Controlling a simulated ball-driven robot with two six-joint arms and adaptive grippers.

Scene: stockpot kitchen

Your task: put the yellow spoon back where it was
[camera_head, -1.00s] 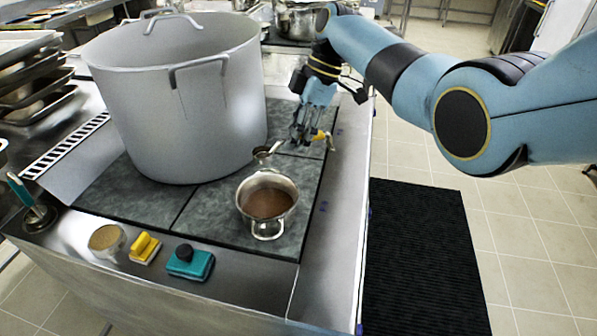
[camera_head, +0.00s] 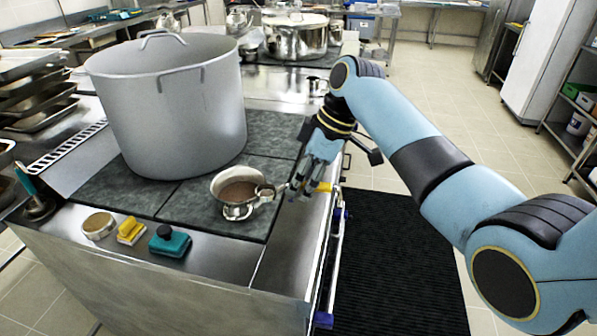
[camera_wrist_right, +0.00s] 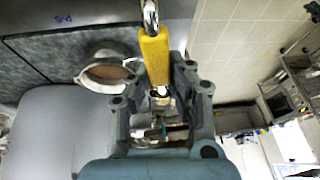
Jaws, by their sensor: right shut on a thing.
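The yellow spoon (camera_head: 323,187) has a yellow handle and a metal shank. My right gripper (camera_head: 300,188) is shut on its handle above the right edge of the stove top. In the right wrist view the yellow handle (camera_wrist_right: 155,58) sits between the fingers of my right gripper (camera_wrist_right: 160,95), and the metal end runs out of the top of the picture. My left gripper is not in view.
A large grey stockpot (camera_head: 170,110) stands on the dark stove plates. A round tan-topped tin (camera_head: 99,227), a yellow sponge (camera_head: 131,230) and a teal scrubber (camera_head: 170,241) line the front steel edge. A rail (camera_head: 333,250) runs along the counter's right side.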

